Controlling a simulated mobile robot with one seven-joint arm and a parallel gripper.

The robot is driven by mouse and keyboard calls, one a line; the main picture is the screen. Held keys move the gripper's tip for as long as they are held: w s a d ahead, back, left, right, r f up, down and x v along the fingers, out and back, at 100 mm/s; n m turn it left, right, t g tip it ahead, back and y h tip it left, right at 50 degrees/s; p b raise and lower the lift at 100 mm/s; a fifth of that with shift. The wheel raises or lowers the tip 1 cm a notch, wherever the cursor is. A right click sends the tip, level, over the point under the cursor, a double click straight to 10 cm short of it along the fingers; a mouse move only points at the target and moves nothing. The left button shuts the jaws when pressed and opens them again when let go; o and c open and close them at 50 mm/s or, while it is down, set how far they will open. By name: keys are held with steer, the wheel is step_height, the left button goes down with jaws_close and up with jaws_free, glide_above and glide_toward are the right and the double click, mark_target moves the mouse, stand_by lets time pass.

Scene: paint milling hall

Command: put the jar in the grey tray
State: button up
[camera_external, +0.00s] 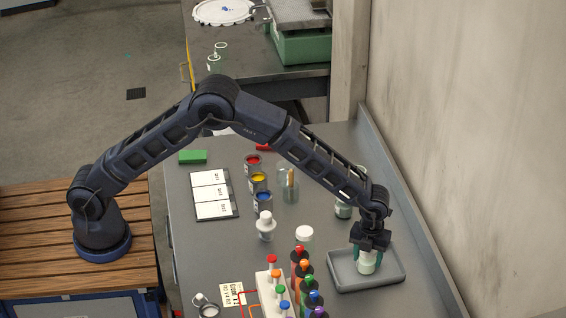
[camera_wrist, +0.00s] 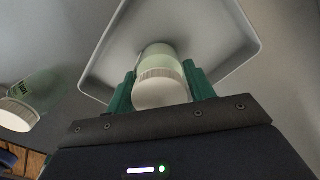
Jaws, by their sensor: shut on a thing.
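The jar (camera_external: 366,264) is pale green with a white lid; the lid (camera_wrist: 161,92) faces the camera in the wrist view. My gripper (camera_external: 368,250) is shut on the jar, with its green fingers (camera_wrist: 162,88) on either side of it. The grey tray (camera_external: 340,284) is a shallow rectangle at the right of the bench. The jar is upright and over the tray's inside in both views. I cannot tell whether its base touches the tray floor. The tray's rim (camera_wrist: 100,60) also shows around the jar in the wrist view.
Another jar (camera_external: 343,211) stands behind the tray, and a white-lidded jar (camera_external: 304,234) is to its left. Several dropper bottles (camera_external: 300,262) stand left of the tray. Paint cans (camera_external: 263,201) and a glass with brushes (camera_external: 290,190) are farther back. A wall (camera_external: 470,120) borders the bench at right.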

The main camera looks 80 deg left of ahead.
steer(key=shift+f, duration=0.15)
steer(key=o, duration=1)
steer(key=shift+o, duration=0.2)
